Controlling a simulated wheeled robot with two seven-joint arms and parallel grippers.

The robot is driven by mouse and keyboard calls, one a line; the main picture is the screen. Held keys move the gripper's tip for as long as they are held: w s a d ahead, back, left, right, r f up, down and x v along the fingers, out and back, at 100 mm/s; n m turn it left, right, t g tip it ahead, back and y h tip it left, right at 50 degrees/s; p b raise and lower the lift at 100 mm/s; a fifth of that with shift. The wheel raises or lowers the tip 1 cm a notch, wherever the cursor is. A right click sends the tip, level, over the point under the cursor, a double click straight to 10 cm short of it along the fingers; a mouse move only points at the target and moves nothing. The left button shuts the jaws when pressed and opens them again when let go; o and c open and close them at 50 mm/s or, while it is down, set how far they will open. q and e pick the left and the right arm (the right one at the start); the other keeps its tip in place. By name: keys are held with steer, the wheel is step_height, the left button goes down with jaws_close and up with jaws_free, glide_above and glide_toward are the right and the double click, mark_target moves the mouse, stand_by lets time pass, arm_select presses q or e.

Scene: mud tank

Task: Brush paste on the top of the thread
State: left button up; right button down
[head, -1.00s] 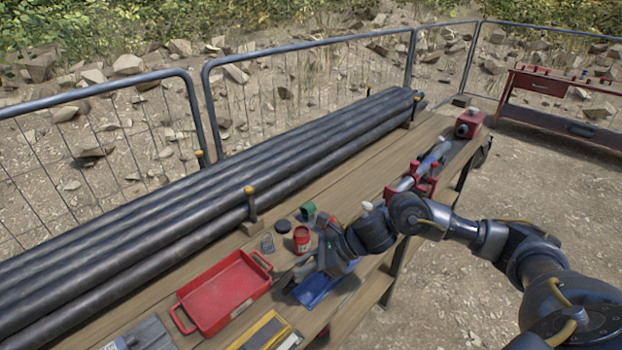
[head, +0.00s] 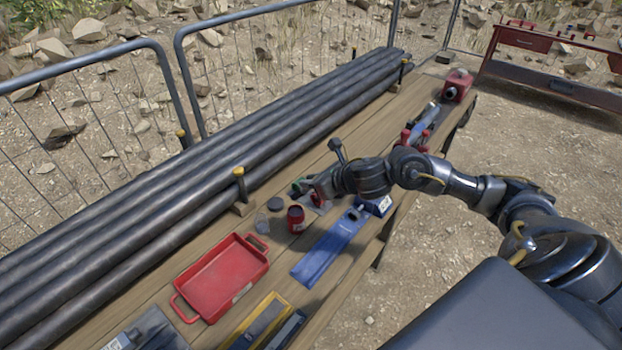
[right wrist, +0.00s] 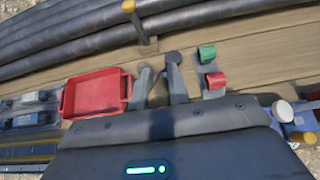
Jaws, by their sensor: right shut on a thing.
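My right gripper (head: 308,189) reaches in over the bench beside the open red can (head: 296,219). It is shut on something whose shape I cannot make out. In the right wrist view its two grey fingers (right wrist: 160,82) show near the middle, with wood visible between them. A dark stick with a round end (head: 337,147) rises above the gripper; I cannot tell if it is a brush or how it is held. A light metal piece (head: 428,117) lies in a red holder (head: 416,139) further along the bench; its thread is too small to see. My left gripper is not in view.
A red tray (head: 238,257), blue mat (head: 325,252), dark lid (head: 275,203), clear jar (head: 262,223) and blue box (head: 378,206) are on the bench. Dark pipes (head: 150,170) with yellow-topped posts line its back. A green piece (right wrist: 207,53) sits right of the fingers.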

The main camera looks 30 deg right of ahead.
step_height(320, 180, down, 5)
steer(key=b, duration=0.3)
steer(key=shift+r, duration=0.1)
steer(key=shift+s+f+b, duration=0.1)
steer(key=shift+f+b, duration=0.75)
steer(key=shift+b, duration=0.25)
stand_by(2.4)
steer(key=shift+r+p, duration=2.75)
steer(key=shift+r, duration=0.95)
